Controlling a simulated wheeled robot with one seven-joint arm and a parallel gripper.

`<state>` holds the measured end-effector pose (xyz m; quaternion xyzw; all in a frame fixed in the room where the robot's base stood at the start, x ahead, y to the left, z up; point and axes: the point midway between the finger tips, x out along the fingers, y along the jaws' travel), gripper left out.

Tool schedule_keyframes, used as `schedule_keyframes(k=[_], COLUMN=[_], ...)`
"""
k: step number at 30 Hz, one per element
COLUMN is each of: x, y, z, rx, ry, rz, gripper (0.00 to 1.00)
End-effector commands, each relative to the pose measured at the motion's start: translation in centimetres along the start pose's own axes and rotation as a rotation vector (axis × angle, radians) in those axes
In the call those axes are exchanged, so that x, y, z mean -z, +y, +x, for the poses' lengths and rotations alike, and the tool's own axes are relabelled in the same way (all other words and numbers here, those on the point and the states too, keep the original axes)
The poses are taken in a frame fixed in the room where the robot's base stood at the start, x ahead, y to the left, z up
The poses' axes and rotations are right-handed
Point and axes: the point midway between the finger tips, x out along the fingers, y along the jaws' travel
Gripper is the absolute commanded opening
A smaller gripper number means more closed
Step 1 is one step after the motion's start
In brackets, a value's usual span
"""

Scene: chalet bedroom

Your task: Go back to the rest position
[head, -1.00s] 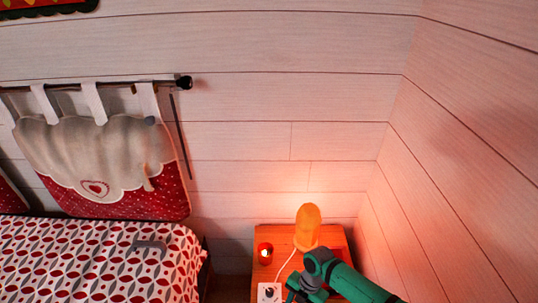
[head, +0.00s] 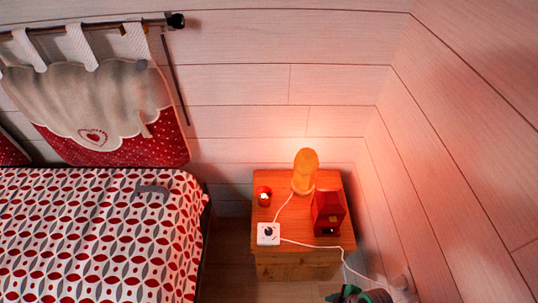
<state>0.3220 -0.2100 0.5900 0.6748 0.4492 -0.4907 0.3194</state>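Only a small green and grey piece of my arm (head: 352,293) shows at the bottom edge of the head view, right of centre and in front of the nightstand (head: 285,255). The rest of the arm is cut off by the frame. No gripper fingers can be made out, so whether the gripper is open or holds anything is hidden.
On the nightstand are a lit orange lamp (head: 305,172), a small red round object (head: 263,196), a red lantern-like object (head: 328,212) and a white box (head: 268,234) with cables. The bed (head: 95,235) is left. Plank walls (head: 440,150) close in behind and right.

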Motion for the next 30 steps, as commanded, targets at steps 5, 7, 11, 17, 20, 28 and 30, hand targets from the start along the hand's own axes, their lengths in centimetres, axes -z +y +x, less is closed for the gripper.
schedule_keyframes(k=[5,7,11,17,20,28,30], x=[-1.8,-1.7,-0.6,3.5,6.5,16.0,18.4], y=[-4.0,-5.6,-8.5,-12.6,-14.2,-16.5,-16.7], z=[-0.5,-0.8,-1.6,-3.8,-5.5,-12.4,-14.7], rx=[-0.146,-0.203,-0.307,-0.457,-0.530,-0.728,-0.777], ry=[0.019,0.040,0.098,0.235,0.322,0.609,0.689], rz=[0.124,0.172,0.262,0.401,0.472,0.657,0.698], gripper=[0.45,0.45,0.45,0.45,0.45,0.45,0.45])
